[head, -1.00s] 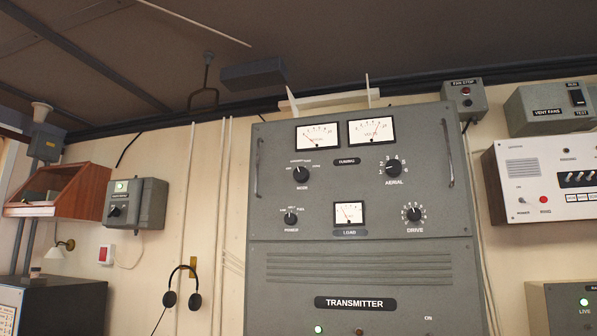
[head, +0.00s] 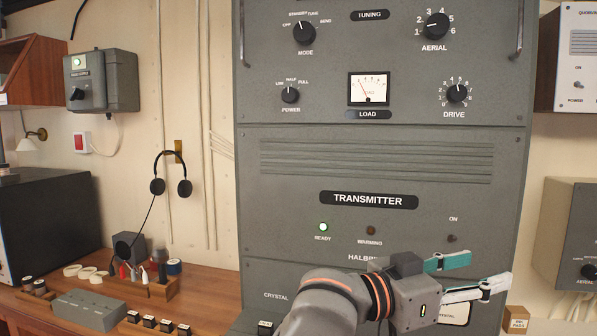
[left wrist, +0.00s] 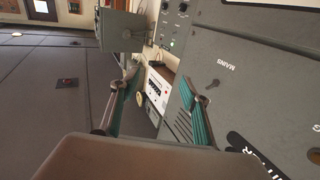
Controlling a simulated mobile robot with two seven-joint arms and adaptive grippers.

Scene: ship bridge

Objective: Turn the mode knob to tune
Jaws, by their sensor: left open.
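The mode knob (head: 304,33) is a round black knob at the top left of the grey transmitter panel (head: 376,222) in the head view. The labels off, standby, tune and send run around its top. Its pointer is too small to read surely. My left gripper (head: 488,273) is open and empty in front of the lower panel, well below and to the right of the knob. Its teal-padded fingers (left wrist: 165,88) also show spread in the left wrist view, with nothing between them. The mode knob is not visible there. My right gripper is out of view.
The power knob (head: 290,95) sits below the mode knob, with the aerial knob (head: 435,26) and drive knob (head: 457,93) to the right. Handles stand out at both panel edges. Headphones (head: 171,172) hang left, above a cluttered wooden desk (head: 205,300). Space before the upper panel is clear.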

